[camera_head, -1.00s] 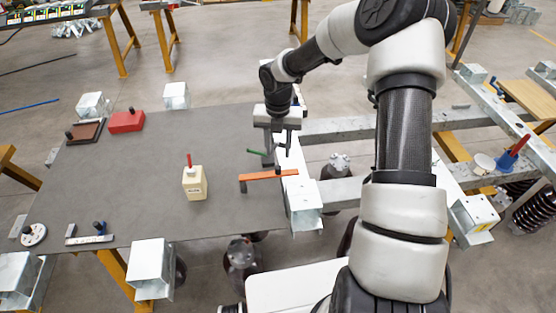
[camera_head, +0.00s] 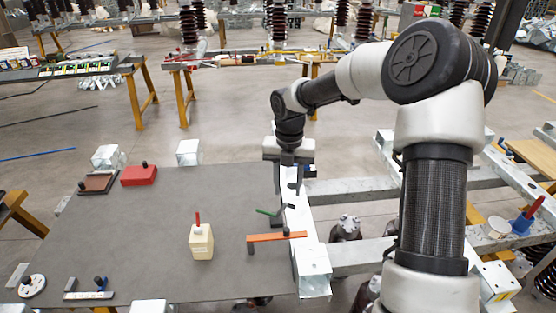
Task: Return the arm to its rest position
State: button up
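My arm comes in from the right and reaches over to the far right edge of the grey table. My gripper (camera_head: 291,187) points down above the galvanized beam at that edge. Its fingers are small and partly dark against the beam, so I cannot tell how far apart they are. No object shows clearly between them. Just in front of it lie a green-handled tool (camera_head: 268,211) and an orange bar with a dark end (camera_head: 277,237).
The grey table (camera_head: 150,230) carries a cream bottle with a red top (camera_head: 201,241), a red box (camera_head: 139,176), a brown tray (camera_head: 98,182) and a white disc (camera_head: 32,286). Galvanized beams (camera_head: 385,190) run to the right. A blue cone with a red handle (camera_head: 526,216) stands at the far right.

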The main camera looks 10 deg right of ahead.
jog(key=shift+r, duration=0.1)
jog(key=s+d+r+m+t+h, duration=0.2)
jog(key=s+r+m+t, duration=0.1)
jog(key=s+r+m, duration=1.25)
jog(key=s+r+m+t+y, duration=0.2)
jog(key=s+r+m, duration=0.2)
jog(key=s+m, duration=0.8)
jog(key=m, duration=0.5)
jog(key=shift+s+t, duration=0.2)
jog(key=shift+t, duration=0.1)
